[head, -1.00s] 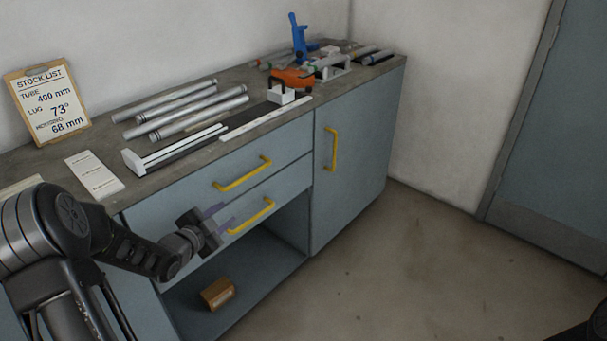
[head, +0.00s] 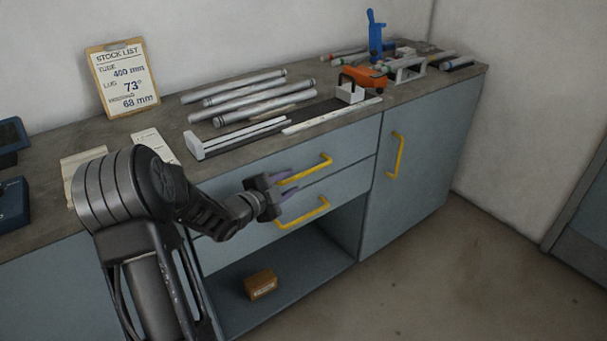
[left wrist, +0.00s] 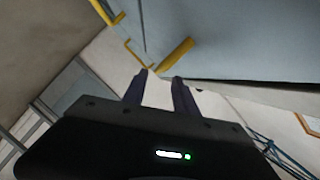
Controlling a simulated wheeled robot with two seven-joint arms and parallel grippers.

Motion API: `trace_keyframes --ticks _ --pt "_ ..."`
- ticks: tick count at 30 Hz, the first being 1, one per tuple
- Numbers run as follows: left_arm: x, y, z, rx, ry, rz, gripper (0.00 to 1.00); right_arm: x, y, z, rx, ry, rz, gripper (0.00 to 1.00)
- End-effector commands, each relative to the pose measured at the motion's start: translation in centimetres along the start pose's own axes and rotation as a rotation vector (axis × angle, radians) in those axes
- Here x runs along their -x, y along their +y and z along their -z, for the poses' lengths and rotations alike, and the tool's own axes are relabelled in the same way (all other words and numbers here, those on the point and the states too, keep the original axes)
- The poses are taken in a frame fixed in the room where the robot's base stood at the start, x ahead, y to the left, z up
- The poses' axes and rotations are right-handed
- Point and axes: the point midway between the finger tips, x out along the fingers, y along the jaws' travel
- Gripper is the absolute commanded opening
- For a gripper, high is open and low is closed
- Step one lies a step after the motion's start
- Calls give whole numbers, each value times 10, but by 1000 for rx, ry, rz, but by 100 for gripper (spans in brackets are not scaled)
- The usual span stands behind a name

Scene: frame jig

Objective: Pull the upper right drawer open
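The upper drawer (head: 350,143) has a blue-grey front and looks shut. Its yellow bar handle (head: 314,167) shows at the front, with its left end beside my gripper. My left gripper (head: 292,183) is open, its two purple fingers pointing right, level with the handle's left part. I cannot tell whether the fingers touch the bar or straddle it. In the left wrist view my two fingers (left wrist: 158,82) stand apart, and a yellow handle (left wrist: 176,58) shows just past their tips. My right gripper is not in view.
A lower drawer with a yellow handle (head: 303,214) sits below. Under it an open shelf holds a small brown box (head: 261,284). A cabinet door with a yellow handle (head: 395,155) is at the right. Metal tubes (head: 250,104) and an orange clamp (head: 362,77) lie on the worktop (head: 240,146).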

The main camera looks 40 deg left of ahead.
Motion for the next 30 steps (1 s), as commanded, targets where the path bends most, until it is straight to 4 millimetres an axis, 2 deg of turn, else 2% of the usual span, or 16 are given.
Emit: trace_keyframes --ticks 15,26,30 --pt "-68 0 0 1 1 -1 34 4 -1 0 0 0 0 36" --pt "-74 0 0 1 0 0 34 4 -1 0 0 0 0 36" --pt "-74 0 0 1 0 0 23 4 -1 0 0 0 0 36"
